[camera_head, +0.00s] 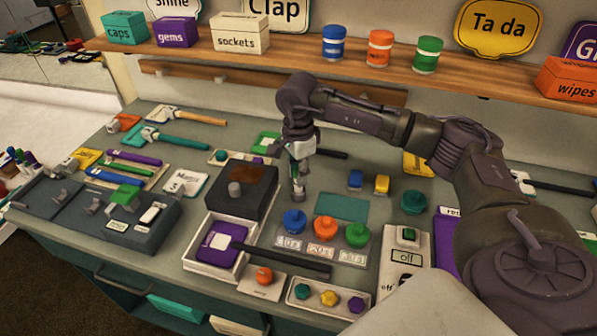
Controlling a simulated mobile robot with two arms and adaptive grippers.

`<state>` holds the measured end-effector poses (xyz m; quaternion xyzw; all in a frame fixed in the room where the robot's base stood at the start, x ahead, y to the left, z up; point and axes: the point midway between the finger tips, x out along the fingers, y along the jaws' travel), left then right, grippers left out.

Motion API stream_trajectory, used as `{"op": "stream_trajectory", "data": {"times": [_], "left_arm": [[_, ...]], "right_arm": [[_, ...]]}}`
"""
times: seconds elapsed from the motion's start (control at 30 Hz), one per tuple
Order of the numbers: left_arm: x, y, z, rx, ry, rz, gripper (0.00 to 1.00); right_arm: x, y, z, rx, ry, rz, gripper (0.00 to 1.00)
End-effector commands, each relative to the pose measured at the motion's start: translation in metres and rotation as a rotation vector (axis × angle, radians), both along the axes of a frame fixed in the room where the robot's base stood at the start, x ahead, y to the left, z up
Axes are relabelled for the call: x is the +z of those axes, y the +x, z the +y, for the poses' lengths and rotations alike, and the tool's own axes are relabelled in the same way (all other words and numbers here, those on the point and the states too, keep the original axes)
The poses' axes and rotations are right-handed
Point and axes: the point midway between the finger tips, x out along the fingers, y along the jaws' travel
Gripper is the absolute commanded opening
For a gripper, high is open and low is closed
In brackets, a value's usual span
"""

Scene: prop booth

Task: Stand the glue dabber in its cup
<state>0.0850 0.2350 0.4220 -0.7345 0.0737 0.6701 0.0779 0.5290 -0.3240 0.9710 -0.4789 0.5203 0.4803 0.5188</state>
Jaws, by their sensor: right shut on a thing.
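My right gripper (298,182) points down over the middle of the bench, just right of a dark box. It is shut on a small, slim thing, probably the glue dabber, which its fingers mostly hide. No other cup is clear near the gripper. My left gripper is not in view.
A green mat (342,207) lies right of the gripper. Blue, orange and green knobs (325,229) stand in front of it. The shelf (300,52) runs above the arm.

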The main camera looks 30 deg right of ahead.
Motion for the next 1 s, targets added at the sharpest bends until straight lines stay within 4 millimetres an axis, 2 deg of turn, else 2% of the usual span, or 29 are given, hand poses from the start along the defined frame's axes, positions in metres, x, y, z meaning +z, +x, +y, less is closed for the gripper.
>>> {"op": "stream_trajectory", "data": {"times": [1.0], "left_arm": [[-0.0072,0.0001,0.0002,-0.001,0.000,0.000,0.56]], "right_arm": [[-0.0067,0.0000,-0.0001,0.000,0.000,0.000,0.00]]}}
